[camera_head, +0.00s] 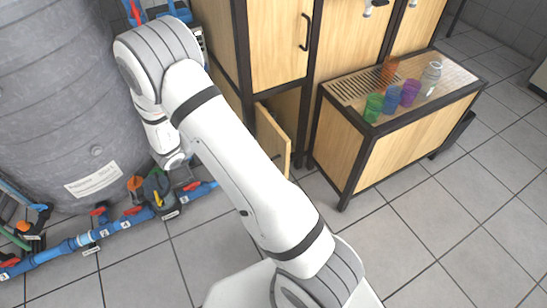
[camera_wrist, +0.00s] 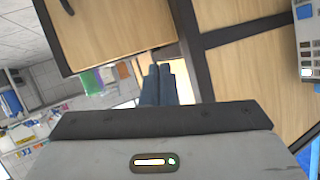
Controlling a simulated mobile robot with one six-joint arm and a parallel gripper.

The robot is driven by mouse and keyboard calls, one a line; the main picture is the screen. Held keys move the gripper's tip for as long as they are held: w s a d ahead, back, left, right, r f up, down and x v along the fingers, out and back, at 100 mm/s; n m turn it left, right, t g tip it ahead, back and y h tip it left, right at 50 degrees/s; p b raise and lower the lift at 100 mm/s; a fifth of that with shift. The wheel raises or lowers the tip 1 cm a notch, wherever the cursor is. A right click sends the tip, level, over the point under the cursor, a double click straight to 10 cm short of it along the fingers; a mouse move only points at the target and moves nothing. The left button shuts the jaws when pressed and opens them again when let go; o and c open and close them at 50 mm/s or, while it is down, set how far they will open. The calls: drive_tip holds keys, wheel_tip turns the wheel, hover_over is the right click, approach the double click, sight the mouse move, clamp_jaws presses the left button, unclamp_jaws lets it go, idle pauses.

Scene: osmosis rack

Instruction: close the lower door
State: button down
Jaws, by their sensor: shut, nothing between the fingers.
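The lower door (camera_head: 272,138) is a light wood panel in the head view. It stands ajar, swung out from the cabinet below the upper door (camera_head: 277,45), with a dark gap behind it. My arm hides part of its lower left side. In the wrist view my gripper (camera_wrist: 159,71) has its dark fingers together and empty. The fingertips appear beside the lower edge of a wooden door panel (camera_wrist: 125,32) with a dark handle (camera_wrist: 67,6). I cannot tell which door this is, or whether the fingers touch it. My fingers are not clear in the head view.
A large grey tank (camera_head: 60,95) stands at the left, with blue pipes (camera_head: 75,243) and valves on the floor. A low wooden counter (camera_head: 420,135) with several coloured cups (camera_head: 391,98) stands right of the cabinet. Tiled floor (camera_head: 430,225) is clear at the front right.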

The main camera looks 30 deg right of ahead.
drive_tip(key=s+f+m+g+h+b, duration=0.2)
drive_tip(key=s+f+g+h+b, duration=0.1)
drive_tip(key=s+f+g+h, duration=0.4)
drive_tip(key=t+y+b, duration=0.1)
drive_tip(key=t+b, duration=0.1)
drive_tip(key=b, duration=0.1)
approach(282, 145)
drive_tip(key=d, duration=0.7)
drive_tip(key=shift+w, duration=0.2)
